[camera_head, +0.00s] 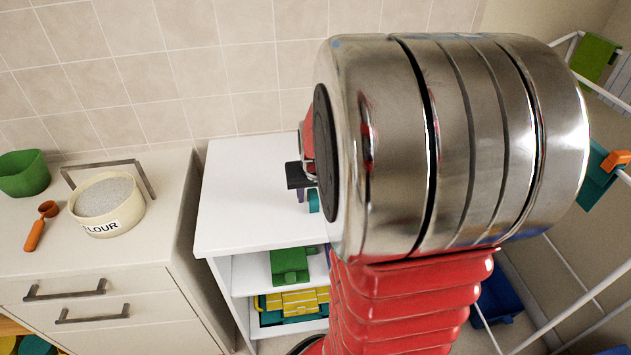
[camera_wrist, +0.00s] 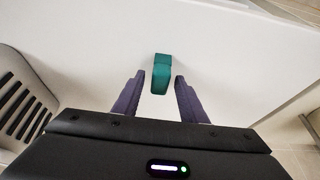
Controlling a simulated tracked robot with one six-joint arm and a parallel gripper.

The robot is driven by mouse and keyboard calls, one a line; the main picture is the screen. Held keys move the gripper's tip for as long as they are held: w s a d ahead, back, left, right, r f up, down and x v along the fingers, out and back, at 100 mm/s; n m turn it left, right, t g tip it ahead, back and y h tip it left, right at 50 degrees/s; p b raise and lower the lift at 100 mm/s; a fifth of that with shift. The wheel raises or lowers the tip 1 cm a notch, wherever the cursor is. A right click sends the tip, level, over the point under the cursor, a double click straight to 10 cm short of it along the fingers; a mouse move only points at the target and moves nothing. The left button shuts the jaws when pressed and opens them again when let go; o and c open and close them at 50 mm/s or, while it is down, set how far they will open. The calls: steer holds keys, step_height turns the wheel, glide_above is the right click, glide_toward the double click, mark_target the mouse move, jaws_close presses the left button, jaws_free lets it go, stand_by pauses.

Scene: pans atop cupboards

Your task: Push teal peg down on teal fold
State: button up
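A small teal peg (camera_wrist: 161,72) stands on a white surface in the wrist view. My gripper (camera_wrist: 159,84) is open, its two purple fingers on either side of the peg with gaps showing. In the head view part of the teal peg (camera_head: 313,202) shows on the white cupboard top, beside my gripper (camera_head: 299,192), which is mostly hidden by my arm. A teal fold of cloth (camera_head: 597,178) hangs on the white drying rack at the right, with an orange peg (camera_head: 615,161) on or next to it.
The white cupboard (camera_head: 245,190) has shelves with green and yellow items. A counter at left holds a flour bowl (camera_head: 105,205), an orange scoop (camera_head: 37,232) and a green container (camera_head: 23,173). A green cloth (camera_head: 595,57) hangs on the rack. A grey slotted object (camera_wrist: 22,108) is at left in the wrist view.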

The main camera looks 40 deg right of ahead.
steer(key=v, duration=1.3)
steer(key=shift+a+r, duration=0.15)
steer(key=shift+a, duration=0.1)
steer(key=s+a+n+t+y, duration=0.1)
steer(key=s+a+n, duration=0.2)
steer(key=a, duration=0.9)
steer(key=s+a+r+n+t+y, duration=0.1)
steer(key=s+a+n, duration=0.2)
steer(key=a, duration=0.8)
steer(key=shift+a+n, duration=0.4)
